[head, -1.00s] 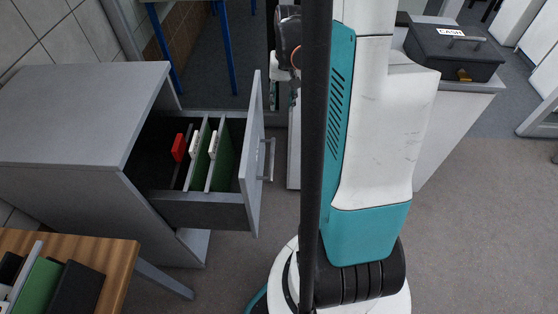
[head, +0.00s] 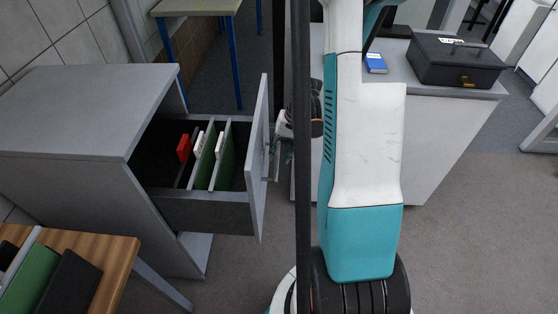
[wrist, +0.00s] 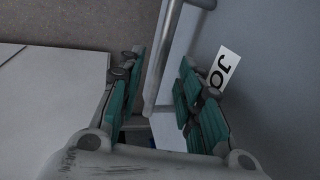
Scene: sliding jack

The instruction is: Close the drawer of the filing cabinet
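The grey filing cabinet (head: 85,105) stands at the left in the head view. Its drawer (head: 200,212) is pulled out to the right and holds green dividers and a red item. The drawer's front panel has a metal handle (head: 272,152). My gripper (head: 284,148) is at the handle, partly hidden by a dark vertical post. In the wrist view my gripper (wrist: 160,62) is open, with the handle bar (wrist: 171,32) between its green-padded fingers. A gap shows on each side of the bar. A white label (wrist: 225,67) is on the panel beside it.
A wooden table (head: 105,260) with folders is at the lower left, close to the cabinet. A grey counter (head: 440,130) with a black cash box (head: 455,62) and a blue book (head: 375,63) stands behind my arm. Open carpet lies at the right.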

